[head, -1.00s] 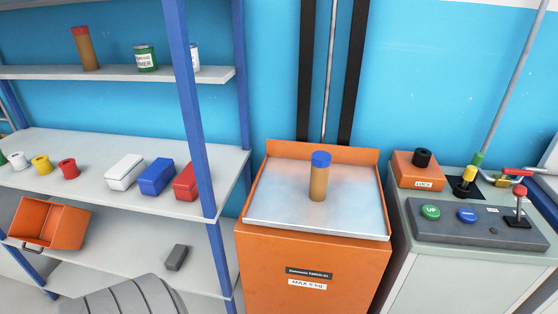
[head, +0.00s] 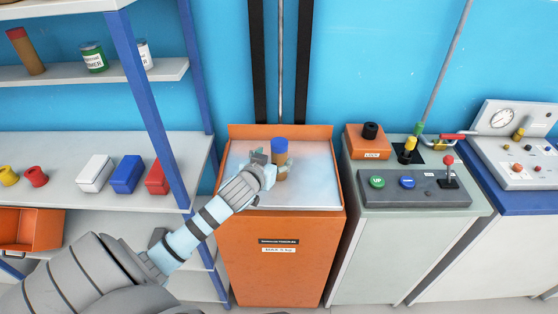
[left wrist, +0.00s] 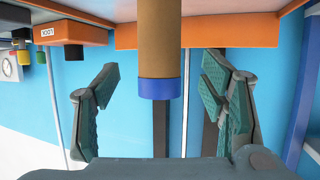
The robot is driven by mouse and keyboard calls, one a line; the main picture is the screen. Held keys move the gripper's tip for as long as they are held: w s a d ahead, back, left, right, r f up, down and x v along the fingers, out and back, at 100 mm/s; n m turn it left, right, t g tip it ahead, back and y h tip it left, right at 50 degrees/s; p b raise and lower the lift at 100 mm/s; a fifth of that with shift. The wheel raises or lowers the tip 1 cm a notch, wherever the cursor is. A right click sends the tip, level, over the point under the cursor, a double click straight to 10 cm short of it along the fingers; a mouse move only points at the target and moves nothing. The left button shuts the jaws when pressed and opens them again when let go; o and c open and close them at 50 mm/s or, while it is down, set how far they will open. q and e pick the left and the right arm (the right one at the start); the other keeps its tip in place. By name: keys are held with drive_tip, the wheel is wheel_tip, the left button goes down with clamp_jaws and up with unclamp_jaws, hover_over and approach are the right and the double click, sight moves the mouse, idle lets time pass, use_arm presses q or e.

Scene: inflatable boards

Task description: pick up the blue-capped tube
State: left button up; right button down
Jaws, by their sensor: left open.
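The blue-capped tube (head: 281,158), brown with a blue cap, stands upright on the metal top of the orange lift (head: 236,180) in the head view. My left gripper (head: 270,172) is at the tube and hides part of its lower body. In the left wrist view the picture is upside down, and the tube (left wrist: 159,45) hangs with its cap downward. There the open fingers of my left gripper (left wrist: 160,80) stand on either side of the tube, with a gap visible at both sides. My right gripper is not in view.
A shelf unit (head: 60,140) on the left holds white, blue and red boxes, spools, cans and a red-capped tube (head: 25,52). Its blue post (head: 148,110) stands near my left arm. A control console (head: 415,190) with buttons and a lever stands right of the lift.

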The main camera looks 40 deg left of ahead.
sight(276, 155)
use_arm(q)
drive_tip(key=x, duration=0.6)
drive_tip(key=shift+r, duration=0.25)
drive_tip(key=c, duration=1.3)
drive_tip(key=shift+c, duration=0.2)
